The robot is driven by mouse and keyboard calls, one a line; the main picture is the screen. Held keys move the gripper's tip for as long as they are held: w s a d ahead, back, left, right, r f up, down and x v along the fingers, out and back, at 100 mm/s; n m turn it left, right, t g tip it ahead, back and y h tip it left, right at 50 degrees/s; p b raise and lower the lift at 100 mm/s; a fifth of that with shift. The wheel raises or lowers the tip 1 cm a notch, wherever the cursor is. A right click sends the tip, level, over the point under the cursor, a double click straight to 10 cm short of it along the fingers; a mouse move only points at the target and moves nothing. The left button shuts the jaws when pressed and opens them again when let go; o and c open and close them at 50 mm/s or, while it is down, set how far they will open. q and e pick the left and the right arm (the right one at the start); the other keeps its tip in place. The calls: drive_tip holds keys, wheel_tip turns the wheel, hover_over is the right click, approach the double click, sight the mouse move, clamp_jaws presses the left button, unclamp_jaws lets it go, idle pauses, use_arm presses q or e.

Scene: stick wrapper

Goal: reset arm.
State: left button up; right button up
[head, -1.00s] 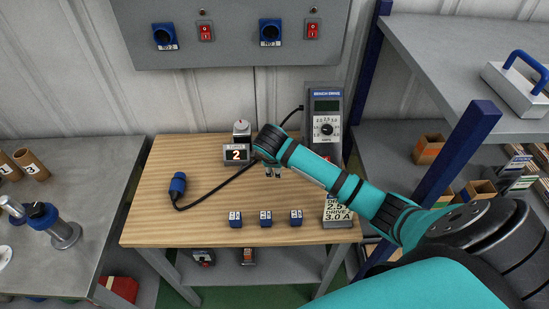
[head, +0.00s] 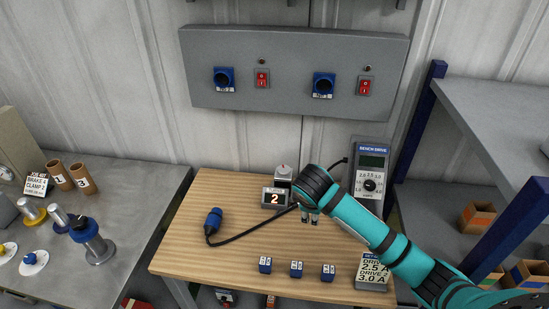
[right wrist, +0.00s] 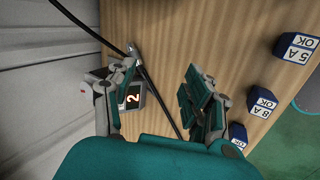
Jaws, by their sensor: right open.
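My right arm reaches in from the lower right in the head view. Its gripper (head: 310,217) hangs over the wooden bench (head: 215,262), between the small "2" display (head: 274,197) and the bench drive unit (head: 370,174). In the right wrist view the two fingers of the right gripper (right wrist: 158,103) are apart with nothing between them. The black cable (right wrist: 152,86) and the "2" display (right wrist: 132,97) show beyond the fingers. The arm hides part of the bench drive unit. My left gripper is not in view.
Several blue blocks (head: 297,269) stand along the bench's front. A blue plug (head: 213,221) on a black cable lies at the left. A label stand (head: 373,272) is at the front right. A panel (head: 290,106) with sockets and red switches hangs behind. Shelving (head: 485,85) rises at the right.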

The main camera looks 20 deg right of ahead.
sight(300, 266)
drive_tip(key=s+a+f+y, duration=0.1)
drive_tip(key=s+a+f, duration=0.1)
drive_tip(key=s+a, duration=0.1)
drive_tip(key=s+a+f+m, duration=0.1)
drive_tip(key=s+a+f, duration=0.1)
drive_tip(key=s, duration=0.2)
drive_tip(key=s+a+f+m+y, duration=0.1)
drive_tip(key=s+a+f, duration=0.1)
drive_tip(key=s+a, duration=0.1)
drive_tip(key=shift+s+a+f+g+y, duration=0.1)
drive_tip(key=shift+s+a+g+y, duration=0.2)
drive_tip(key=shift+s, duration=0.25)
drive_tip(key=s+a+m+y, duration=0.1)
drive_tip(key=s+m, duration=0.2)
drive_tip(key=s, duration=0.5)
drive_tip(key=s+a+m, duration=0.2)
drive_tip(key=s+m, duration=0.1)
drive_tip(key=s, duration=0.4)
wheel_tip(300, 266, down, 31)
drive_tip(key=s+g+b, duration=0.2)
drive_tip(key=s+b, duration=0.1)
drive_tip(key=s+d+f+g+b, duration=0.1)
drive_tip(key=s+d+f+b, duration=0.1)
drive_tip(key=s+f, duration=1.3)
drive_tip(key=shift+s+d+f, duration=0.25)
drive_tip(key=shift+d+f, duration=0.35)
drive_tip(key=shift+d, duration=0.05)
